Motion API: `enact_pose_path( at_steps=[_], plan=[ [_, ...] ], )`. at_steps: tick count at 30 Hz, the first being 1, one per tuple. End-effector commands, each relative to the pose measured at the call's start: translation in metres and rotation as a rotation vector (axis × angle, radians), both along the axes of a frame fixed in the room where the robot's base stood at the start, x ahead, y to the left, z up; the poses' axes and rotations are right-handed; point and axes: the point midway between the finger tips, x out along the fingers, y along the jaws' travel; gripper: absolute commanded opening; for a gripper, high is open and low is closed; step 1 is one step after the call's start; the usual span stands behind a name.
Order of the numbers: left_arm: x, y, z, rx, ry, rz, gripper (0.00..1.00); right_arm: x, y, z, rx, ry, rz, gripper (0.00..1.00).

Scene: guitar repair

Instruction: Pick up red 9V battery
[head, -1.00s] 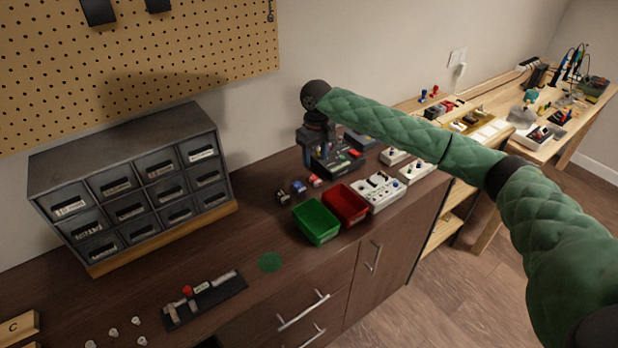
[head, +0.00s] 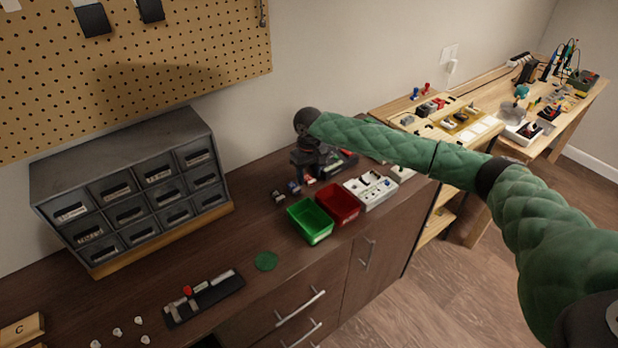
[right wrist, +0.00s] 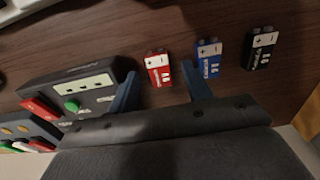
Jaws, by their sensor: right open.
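The red 9V battery (right wrist: 158,68) lies on the dark wooden worktop in the right wrist view, its white label toward the upper end. My right gripper (right wrist: 164,92) is open and empty. Its two blue fingers stand either side of the battery's lower end in that picture, with gaps on both sides. My left gripper is not in view.
A blue battery (right wrist: 208,57) and a black battery (right wrist: 261,48) lie right of the red one. A dark pedal box (right wrist: 78,86) is close by the left finger. Green (head: 311,221) and red (head: 338,203) bins stand in front of the gripper.

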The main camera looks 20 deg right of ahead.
Motion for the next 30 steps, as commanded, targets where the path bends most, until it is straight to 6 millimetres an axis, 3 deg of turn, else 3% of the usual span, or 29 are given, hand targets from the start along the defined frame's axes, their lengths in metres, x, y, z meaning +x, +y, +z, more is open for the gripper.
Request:
enact_pose_path(
  at_steps=[11, 18, 30],
  plan=[
    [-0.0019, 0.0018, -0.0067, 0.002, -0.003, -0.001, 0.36, -0.0003, -0.0003, -0.0077, 0.0, 0.001, 0.0, 0.49],
    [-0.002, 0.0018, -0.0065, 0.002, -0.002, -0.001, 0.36, -0.0003, -0.0003, -0.0074, 0.0, 0.001, 0.0, 0.05],
    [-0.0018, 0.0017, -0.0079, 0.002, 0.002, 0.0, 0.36, 0.0003, -0.0001, -0.0028, 0.0, -0.001, 0.0, 0.05]
  ],
)
